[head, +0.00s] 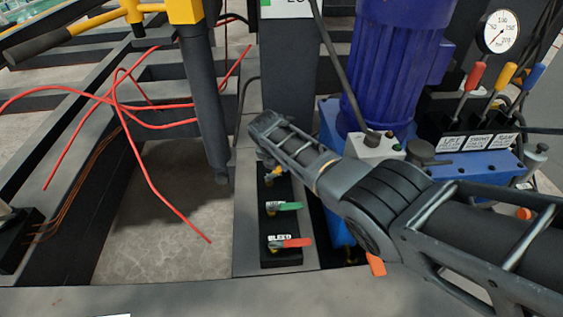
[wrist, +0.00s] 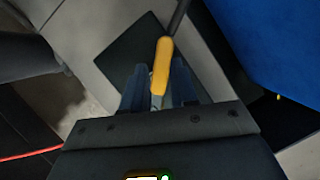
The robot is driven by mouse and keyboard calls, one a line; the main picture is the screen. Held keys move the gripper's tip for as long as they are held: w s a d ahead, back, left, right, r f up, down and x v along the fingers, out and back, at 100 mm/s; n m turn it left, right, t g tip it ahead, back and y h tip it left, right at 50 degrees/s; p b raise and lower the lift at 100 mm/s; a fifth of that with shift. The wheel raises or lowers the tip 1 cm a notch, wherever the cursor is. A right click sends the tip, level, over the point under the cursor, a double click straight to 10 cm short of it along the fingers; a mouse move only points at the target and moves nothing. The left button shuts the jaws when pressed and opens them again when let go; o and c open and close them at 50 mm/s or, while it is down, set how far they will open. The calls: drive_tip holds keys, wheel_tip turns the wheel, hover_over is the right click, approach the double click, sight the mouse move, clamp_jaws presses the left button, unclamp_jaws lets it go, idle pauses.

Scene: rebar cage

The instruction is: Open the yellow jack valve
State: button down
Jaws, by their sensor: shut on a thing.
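The yellow jack valve handle (head: 273,175) is at the top of a black valve panel in the head view, mostly hidden behind my gripper (head: 266,160). In the wrist view the yellow handle (wrist: 162,66) stands between the two fingers of my gripper (wrist: 159,90). The gripper is shut on it. The handle points up and slightly right in that view. The valve's label and body are hidden. Below it on the panel are a green-handled valve (head: 290,206) and a red-handled valve (head: 295,242) labelled BLEED, both with handles pointing right.
A blue motor (head: 395,65) on a blue tank (head: 333,235) stands right of the panel. Red, yellow and blue levers (head: 474,76) and a pressure gauge (head: 500,32) are farther right. A dark post (head: 207,110) and loose red rods (head: 150,170) lie to the left.

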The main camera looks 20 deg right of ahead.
sight(274, 174)
drive_tip(key=n, duration=0.2)
drive_tip(key=n+y, duration=0.1)
drive_tip(key=shift+w+a+f+n+t, duration=0.3)
drive_tip(key=shift+f+n, duration=0.05)
drive_tip(key=shift+n, duration=0.05)
drive_tip(key=n, duration=0.1)
drive_tip(key=n+y+b, duration=0.1)
drive_tip(key=shift+w+a+f+n, duration=0.15)
drive_tip(key=shift+w+a+n, duration=0.15)
drive_tip(key=shift+a, duration=0.05)
drive_tip(key=shift+w+a+n+y+b, duration=0.25)
drive_tip(key=shift+n+y+b, duration=0.25)
drive_tip(key=shift+n+b, duration=0.5)
drive_tip(key=shift+a+n+y+b, duration=0.25)
drive_tip(key=shift+n+y+b, duration=0.05)
drive_tip(key=shift+n+b, duration=0.4)
drive_tip(key=shift+a, duration=0.1)
drive_tip(key=c, duration=1)
unclamp_jaws()
drive_tip(key=shift+w, duration=0.15)
drive_tip(key=shift+o, duration=0.5)
drive_tip(key=shift+r, duration=0.6)
drive_tip(key=p+v, duration=0.4)
drive_tip(key=v, duration=0.3)
drive_tip(key=shift+s+p, duration=0.2)
drive_tip(key=shift+p, duration=0.15)
